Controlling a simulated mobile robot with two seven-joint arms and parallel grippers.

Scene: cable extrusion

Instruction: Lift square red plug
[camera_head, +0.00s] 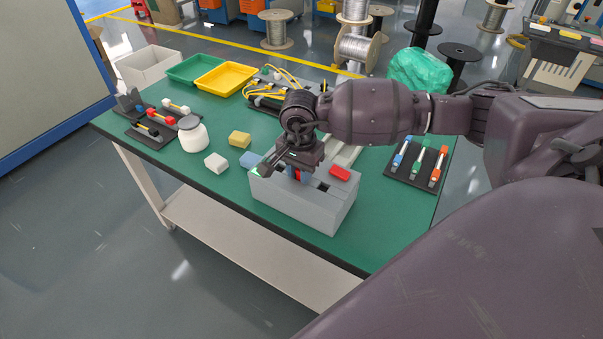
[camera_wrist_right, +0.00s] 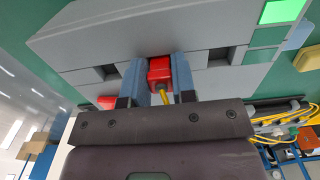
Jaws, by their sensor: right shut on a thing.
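My right gripper (camera_head: 299,176) is over the grey slotted box (camera_head: 290,205) at the table's front edge, pointing down. In the right wrist view its two blue-grey fingers are shut on the sides of a square red plug (camera_wrist_right: 159,72) with a yellow cable end (camera_wrist_right: 164,96). The red plug (camera_head: 297,173) barely shows between the fingers in the head view. It is in line with dark slots in the box (camera_wrist_right: 100,45); I cannot tell whether it still sits in one. My left gripper is not in view.
Another red block (camera_head: 340,173) is on the box's right end. Yellow (camera_head: 240,139), white (camera_head: 216,163) and blue (camera_head: 250,159) blocks and a white jar (camera_head: 193,135) are to the left. A dark mat (camera_head: 413,177) with colored pieces lies right.

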